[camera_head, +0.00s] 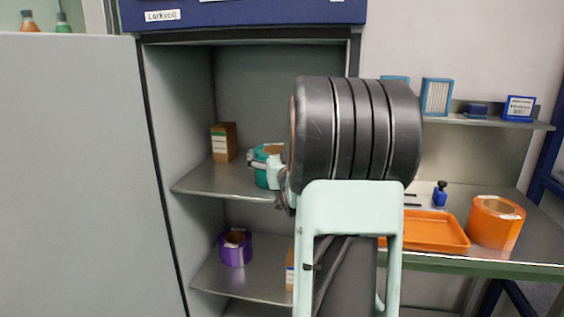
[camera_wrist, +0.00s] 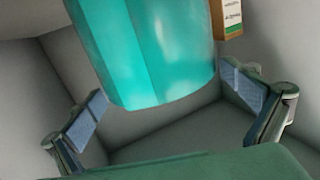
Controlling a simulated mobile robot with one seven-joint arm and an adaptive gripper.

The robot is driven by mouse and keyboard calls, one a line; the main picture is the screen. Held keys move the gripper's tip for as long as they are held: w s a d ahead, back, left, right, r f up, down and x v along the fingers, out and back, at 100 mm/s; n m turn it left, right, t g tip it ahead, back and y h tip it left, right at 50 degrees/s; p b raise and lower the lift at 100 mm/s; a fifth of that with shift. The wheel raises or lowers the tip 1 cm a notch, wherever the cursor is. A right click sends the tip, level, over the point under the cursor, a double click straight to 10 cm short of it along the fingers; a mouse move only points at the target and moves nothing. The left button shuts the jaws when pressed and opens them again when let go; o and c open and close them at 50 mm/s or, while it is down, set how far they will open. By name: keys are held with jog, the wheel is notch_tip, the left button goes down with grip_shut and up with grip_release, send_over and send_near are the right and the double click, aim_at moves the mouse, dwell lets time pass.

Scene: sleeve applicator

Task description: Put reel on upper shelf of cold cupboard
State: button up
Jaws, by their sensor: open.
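A teal reel (camera_head: 262,178) with a brown core is at the upper shelf (camera_head: 215,180) of the open cold cupboard (camera_head: 180,120), and it appears to stand on the shelf. My arm partly hides it in the head view. In the wrist view the teal reel (camera_wrist: 150,50) fills the upper middle, just beyond and between my fingertips. In the head view the gripper (camera_head: 268,166) is mostly hidden behind my arm.
A brown box (camera_head: 223,142) stands on the upper shelf, left of the teal reel; it shows in the wrist view (camera_wrist: 230,18). A purple reel (camera_head: 235,248) is on the lower shelf. An orange reel (camera_head: 496,222) and orange tray (camera_head: 432,231) are on the bench. The cupboard door (camera_head: 75,170) is left.

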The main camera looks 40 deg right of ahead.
jog(key=v, duration=0.9)
jog(key=shift+s, duration=0.3)
jog(key=shift+a, duration=0.15)
